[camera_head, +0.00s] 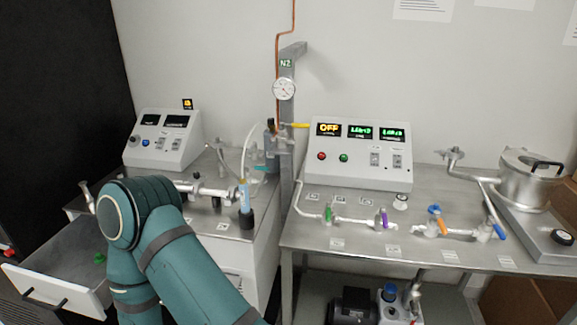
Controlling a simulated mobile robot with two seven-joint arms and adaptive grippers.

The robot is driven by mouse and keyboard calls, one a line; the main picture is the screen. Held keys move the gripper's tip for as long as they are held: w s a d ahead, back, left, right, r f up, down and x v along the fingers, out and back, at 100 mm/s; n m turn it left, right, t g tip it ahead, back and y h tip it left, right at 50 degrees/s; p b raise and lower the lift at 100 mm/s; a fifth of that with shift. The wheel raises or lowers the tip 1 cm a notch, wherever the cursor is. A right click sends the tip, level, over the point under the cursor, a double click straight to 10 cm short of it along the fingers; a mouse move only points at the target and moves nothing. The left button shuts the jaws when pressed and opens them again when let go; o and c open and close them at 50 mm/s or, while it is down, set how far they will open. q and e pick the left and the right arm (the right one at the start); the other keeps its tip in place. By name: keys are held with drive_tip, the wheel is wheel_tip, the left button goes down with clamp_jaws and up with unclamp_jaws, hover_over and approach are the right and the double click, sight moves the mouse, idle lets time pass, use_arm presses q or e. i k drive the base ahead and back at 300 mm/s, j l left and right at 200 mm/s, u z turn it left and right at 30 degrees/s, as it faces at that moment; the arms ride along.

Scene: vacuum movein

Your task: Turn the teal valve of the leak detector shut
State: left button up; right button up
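The leak detector seems to be the white sloped console (165,140) on the left cabinet, with two dark displays and a small amber readout above it. A small teal piece (260,168) shows behind the metal pipework, near a grey cylinder; it may be the teal valve, but it is too small to tell its handle position. The arm's bent joint covers the front left of the cabinet top.
An open drawer (60,285) with a small green item juts out at lower left. A blue tube (245,197) in a black base stands by the cabinet's right edge. The right table (360,252) carries a white control box (358,155) reading OFF, coloured valves and a metal pot (530,180).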

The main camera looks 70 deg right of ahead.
sight(246, 167)
drive_tip(key=z, duration=2.1)
